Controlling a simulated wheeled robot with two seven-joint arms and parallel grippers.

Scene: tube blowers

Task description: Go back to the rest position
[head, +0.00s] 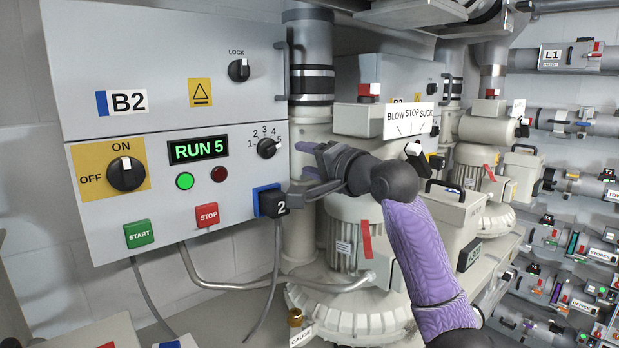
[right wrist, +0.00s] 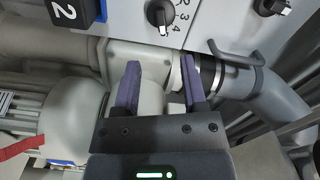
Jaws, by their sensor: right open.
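My right gripper (head: 300,172) is open and empty in front of the control panel of blower B2 (head: 80,208). Its purple forearm comes in from the lower right. In the right wrist view the two purple fingers of the gripper (right wrist: 159,75) stand apart with nothing between them. The rotary selector (head: 267,148) is just left of the fingers, and it also shows above them in the right wrist view (right wrist: 160,14). The black plug marked 2 (head: 272,203) sits in its blue socket below. My left gripper is out of view.
The display (head: 198,149) reads RUN 5 and the green lamp (head: 185,181) is lit. The ON/OFF knob (head: 126,174) points to ON. The pale blower housing (head: 350,300) and a blow/stop/suck lever (head: 415,150) are close to my right arm. Tube racks (head: 575,235) stand at right.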

